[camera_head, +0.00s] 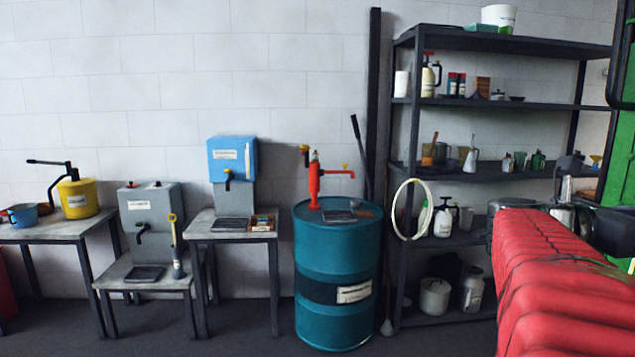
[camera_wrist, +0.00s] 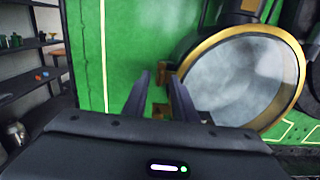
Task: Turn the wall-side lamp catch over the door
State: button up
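In the wrist view a large round lamp (camera_wrist: 240,85) with a brass rim and cloudy glass stands at the right, against a green panel (camera_wrist: 125,40). Small brass-brown pieces, seemingly the lamp catch (camera_wrist: 161,110), show at the lamp's left edge. My gripper (camera_wrist: 164,85) has its two dark fingers apart, with the brass pieces seen between them. I cannot tell whether either finger touches them. The catch's lower part is hidden behind the gripper body. In the head view my red-sleeved arm reaches to the right, and the lamp does not show.
Green bodywork (camera_head: 621,150) stands at the right edge of the head view. A dark shelf rack (camera_head: 470,101) with bottles and cans stands left of it. A teal drum (camera_head: 335,265) with a red pump and low tables line the wall. Bare floor shows in front.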

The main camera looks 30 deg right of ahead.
jog(key=shift+s+d, duration=0.25)
jog(key=shift+d, duration=0.3)
jog(key=shift+c, duration=0.3)
grip_shut()
